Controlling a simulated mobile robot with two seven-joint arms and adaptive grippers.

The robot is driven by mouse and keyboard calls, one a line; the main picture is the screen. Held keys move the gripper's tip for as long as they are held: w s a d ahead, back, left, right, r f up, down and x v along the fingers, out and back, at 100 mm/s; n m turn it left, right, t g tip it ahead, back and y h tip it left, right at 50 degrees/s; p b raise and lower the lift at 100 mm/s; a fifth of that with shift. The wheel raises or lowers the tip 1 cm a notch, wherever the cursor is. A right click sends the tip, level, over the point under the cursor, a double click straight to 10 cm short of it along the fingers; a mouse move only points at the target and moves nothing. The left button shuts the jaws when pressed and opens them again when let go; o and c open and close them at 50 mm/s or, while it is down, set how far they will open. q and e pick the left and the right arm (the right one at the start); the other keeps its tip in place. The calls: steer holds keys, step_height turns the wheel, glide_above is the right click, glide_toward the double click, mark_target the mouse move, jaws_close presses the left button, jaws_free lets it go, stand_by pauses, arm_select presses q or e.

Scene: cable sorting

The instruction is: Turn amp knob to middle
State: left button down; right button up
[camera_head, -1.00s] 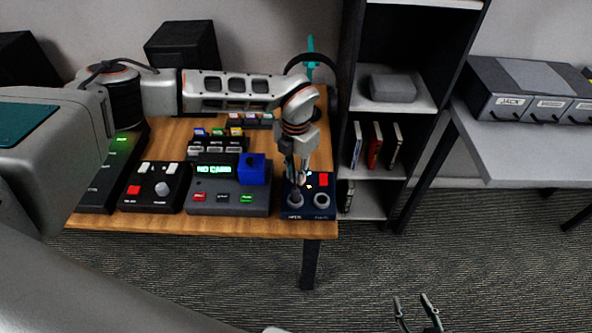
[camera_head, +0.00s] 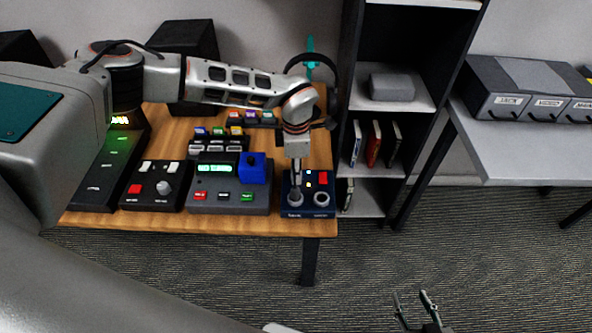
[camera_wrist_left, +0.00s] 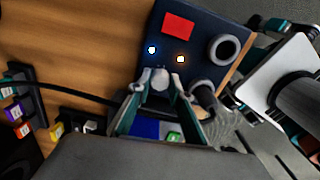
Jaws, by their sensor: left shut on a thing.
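The amp appears to be the dark blue box (camera_head: 311,211) at the front right corner of the wooden table, with a red patch (camera_head: 323,178), two small lights and two round grey sockets. In the left wrist view the amp (camera_wrist_left: 190,20) fills the upper middle. My left gripper (camera_head: 296,181) points down over its left part. Its fingers are shut on a small pale round knob (camera_wrist_left: 160,80), mostly hidden between the fingertips; its pointer direction cannot be read. My right gripper (camera_head: 416,297) is at the bottom right, fingers apart, empty, above the floor.
A grey console (camera_head: 230,209) with a blue block stands left of the amp, then a black box (camera_head: 150,203) with a silver knob. A dark cable (camera_wrist_left: 65,91) runs beside the amp in the wrist view. A dark bookshelf (camera_head: 350,100) stands close to the right.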

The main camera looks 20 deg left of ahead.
arm_select(q)
steer(key=shift+m, duration=0.5)
steer(key=c, duration=1.8)
jaws_free()
step_height(320, 180, up, 12)
